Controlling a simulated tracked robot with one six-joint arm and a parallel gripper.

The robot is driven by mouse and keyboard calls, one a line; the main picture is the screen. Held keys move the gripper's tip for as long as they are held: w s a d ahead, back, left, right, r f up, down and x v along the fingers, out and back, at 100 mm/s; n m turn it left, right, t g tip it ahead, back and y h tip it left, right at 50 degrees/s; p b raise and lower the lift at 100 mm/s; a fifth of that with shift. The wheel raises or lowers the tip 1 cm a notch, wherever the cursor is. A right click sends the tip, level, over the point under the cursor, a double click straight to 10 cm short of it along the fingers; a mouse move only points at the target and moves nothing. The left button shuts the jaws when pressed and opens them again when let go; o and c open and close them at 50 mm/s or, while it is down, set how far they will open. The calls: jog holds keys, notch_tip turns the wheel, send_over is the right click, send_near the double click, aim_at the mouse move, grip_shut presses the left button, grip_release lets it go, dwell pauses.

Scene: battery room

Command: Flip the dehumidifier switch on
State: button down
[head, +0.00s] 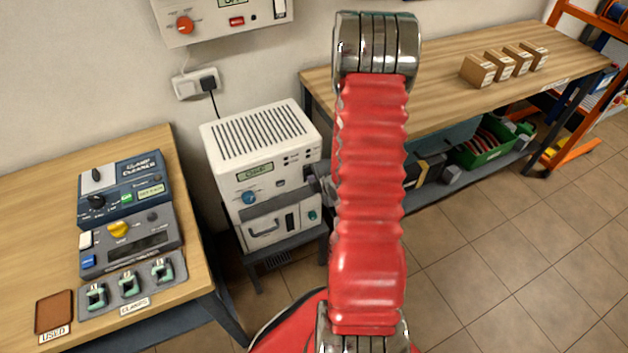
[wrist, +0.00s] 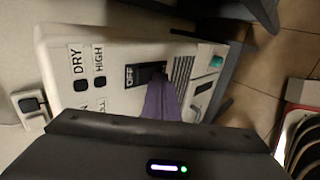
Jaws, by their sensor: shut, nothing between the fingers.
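The white dehumidifier (head: 262,165) stands on a low dark stand between the two benches, with a vented top, a small display and a blue knob. In the wrist view its front panel (wrist: 112,100) is turned on its side, with labels DRY and HIGH. A dark switch (wrist: 149,72) sits beside the label OFF. My gripper (wrist: 161,92) is shut and empty, its purple fingers at the switch and covering part of it. I cannot tell whether they touch it. In the head view my red arm hides most of the gripper and the panel's right edge.
A left bench (head: 40,205) holds a clamp cleaner (head: 124,187) and a grey device. A right bench (head: 440,85) holds several small boxes. A wall socket (head: 196,84) with a plug is above the dehumidifier. The tiled floor at right is clear.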

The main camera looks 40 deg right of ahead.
jog(key=shift+w+d, duration=0.1)
dwell(0.3)
jog(key=shift+r, duration=0.8)
